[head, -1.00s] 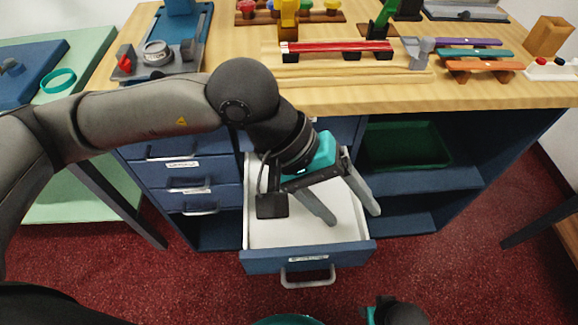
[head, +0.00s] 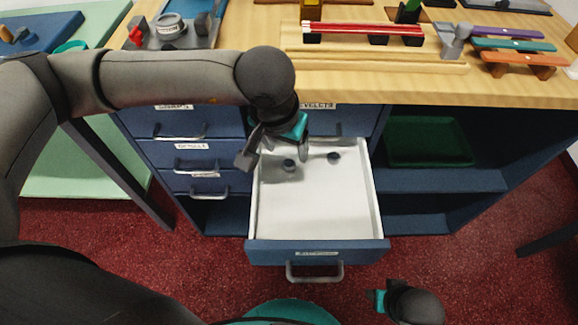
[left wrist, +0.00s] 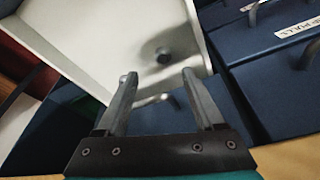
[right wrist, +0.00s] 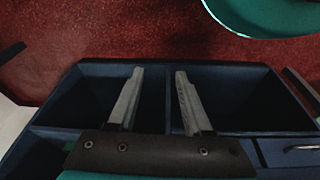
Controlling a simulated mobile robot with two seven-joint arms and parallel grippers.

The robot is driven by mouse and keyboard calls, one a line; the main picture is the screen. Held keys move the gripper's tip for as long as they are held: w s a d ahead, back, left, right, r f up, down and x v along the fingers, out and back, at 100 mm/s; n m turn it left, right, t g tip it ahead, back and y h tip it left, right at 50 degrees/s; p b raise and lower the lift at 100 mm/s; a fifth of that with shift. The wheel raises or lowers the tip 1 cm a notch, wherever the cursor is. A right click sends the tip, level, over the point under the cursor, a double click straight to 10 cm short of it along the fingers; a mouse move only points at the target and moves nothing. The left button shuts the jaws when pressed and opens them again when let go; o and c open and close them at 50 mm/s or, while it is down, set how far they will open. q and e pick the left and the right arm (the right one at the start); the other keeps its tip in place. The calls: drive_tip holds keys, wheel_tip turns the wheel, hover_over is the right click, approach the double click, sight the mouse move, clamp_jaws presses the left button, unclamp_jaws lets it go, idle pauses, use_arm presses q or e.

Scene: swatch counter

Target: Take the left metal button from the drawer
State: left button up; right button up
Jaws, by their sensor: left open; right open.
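The left metal button (head: 289,165), a small dark grey knob, stands on the white floor of the open drawer (head: 318,205), toward its back left. A second similar button (head: 334,157) stands to its right. My left gripper (head: 275,152) is open and empty over the back left of the drawer, close to the left button. In the left wrist view one dark button (left wrist: 163,57) shows just beyond the fingertips, apart from them; the other is not clearly seen. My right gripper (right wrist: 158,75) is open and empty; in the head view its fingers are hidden.
The wooden counter top (head: 400,85) overhangs the back of the drawer. Closed blue drawers (head: 185,157) with handles are on the left. A green bin (head: 428,140) sits on an open shelf at right. The drawer's front half is clear.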

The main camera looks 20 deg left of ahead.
sight(289, 164)
use_arm(q)
drive_tip(key=shift+b+x, duration=0.4)
drive_tip(key=shift+x, duration=1.1)
drive_tip(key=x, duration=0.1)
drive_tip(key=b+x, duration=0.1)
drive_tip(key=x, duration=0.1)
drive_tip(key=shift+a+f+b, duration=0.2)
drive_tip(key=shift+a+b, duration=0.05)
drive_tip(key=shift+b, duration=0.15)
drive_tip(key=shift+w+f, duration=0.2)
drive_tip(key=shift+f, duration=0.35)
use_arm(e)
wheel_tip(289, 164, up, 7)
drive_tip(key=w+t, duration=0.1)
drive_tip(key=w, duration=0.1)
drive_tip(key=shift+f, duration=0.2)
use_arm(q)
drive_tip(key=shift+c, duration=0.2)
use_arm(e)
drive_tip(key=shift+a, duration=0.1)
use_arm(q)
clamp_jaws()
